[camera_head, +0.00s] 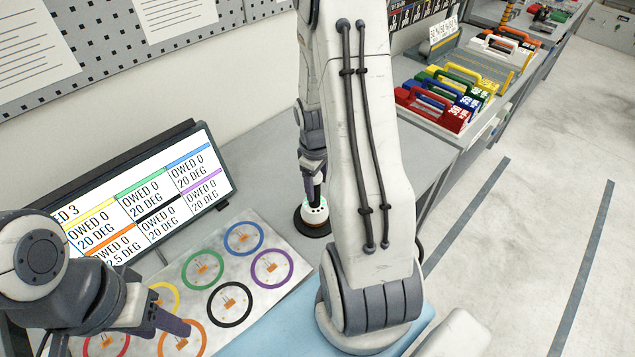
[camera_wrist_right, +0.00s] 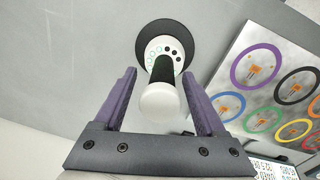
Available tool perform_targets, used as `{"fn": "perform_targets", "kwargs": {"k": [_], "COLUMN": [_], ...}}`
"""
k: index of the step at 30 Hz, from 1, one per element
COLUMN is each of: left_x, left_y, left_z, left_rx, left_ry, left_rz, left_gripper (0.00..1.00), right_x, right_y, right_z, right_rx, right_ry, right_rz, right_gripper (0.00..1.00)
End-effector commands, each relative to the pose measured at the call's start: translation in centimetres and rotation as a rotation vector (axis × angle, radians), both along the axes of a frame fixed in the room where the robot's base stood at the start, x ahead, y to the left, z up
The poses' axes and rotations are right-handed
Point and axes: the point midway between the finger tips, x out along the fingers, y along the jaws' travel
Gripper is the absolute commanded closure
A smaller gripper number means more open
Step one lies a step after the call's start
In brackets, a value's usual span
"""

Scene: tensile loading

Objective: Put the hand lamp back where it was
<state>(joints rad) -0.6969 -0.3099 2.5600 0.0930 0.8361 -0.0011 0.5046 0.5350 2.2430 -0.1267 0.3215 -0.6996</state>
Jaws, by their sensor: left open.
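The hand lamp has a white head, a black grip and a pale green ring, and stands on a round black base (camera_head: 312,222) on the grey bench. In the head view its lower part (camera_head: 316,211) shows below my right gripper (camera_head: 314,180). In the right wrist view the lamp (camera_wrist_right: 162,95) lies between the purple fingers of my right gripper (camera_wrist_right: 162,75), with a gap on each side, so the jaws are open around it. My left gripper (camera_head: 172,312) is open and empty over the near left of the ringed plate (camera_head: 213,234).
The plate carries several coloured rings with orange pieces. A screen (camera_head: 150,195) stands behind it. A light blue surface (camera_head: 285,325) lies in front. My right arm hides much of the bench middle. Coloured handled boxes (camera_head: 440,105) stand on the far right bench.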

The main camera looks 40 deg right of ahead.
Motion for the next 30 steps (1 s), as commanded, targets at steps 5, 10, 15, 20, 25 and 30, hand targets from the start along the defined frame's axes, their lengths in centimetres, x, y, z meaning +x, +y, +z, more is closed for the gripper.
{"fn": "perform_targets", "kwargs": {"k": [5, 10, 15, 20, 25, 30], "left_x": [0.0, 0.0, 0.0, 0.0, 0.0, 0.0], "left_y": [0.0, 0.0, 0.0, 0.0, 0.0, 0.0], "left_z": [0.0, 0.2, 0.0, -0.5, -0.8, -1.1], "left_rx": [0.0, 0.0, 0.0, 0.0, 0.0, 0.0], "left_ry": [0.0, 0.0, 0.0, 0.0, 0.0, 0.0], "left_rz": [0.0, 0.0, 0.0, 0.001, 0.001, 0.002], "left_gripper": [0.5, 0.5, 0.5, 0.5, 0.5, 0.5], "right_x": [0.0, 0.0, 0.1, 0.1, 0.0, -0.1], "right_y": [0.0, 0.0, 0.0, 0.2, 0.4, 0.6], "right_z": [0.0, 0.3, 1.8, 5.1, 8.7, 11.2], "right_rx": [0.0, 0.0, -0.003, -0.005, -0.004, -0.002], "right_ry": [0.0, 0.0, -0.005, -0.009, -0.007, -0.004], "right_rz": [0.0, 0.0, -0.002, 0.0, 0.0, 0.001], "right_gripper": [0.19, 0.19, 0.19, 0.19, 0.19, 0.19]}}
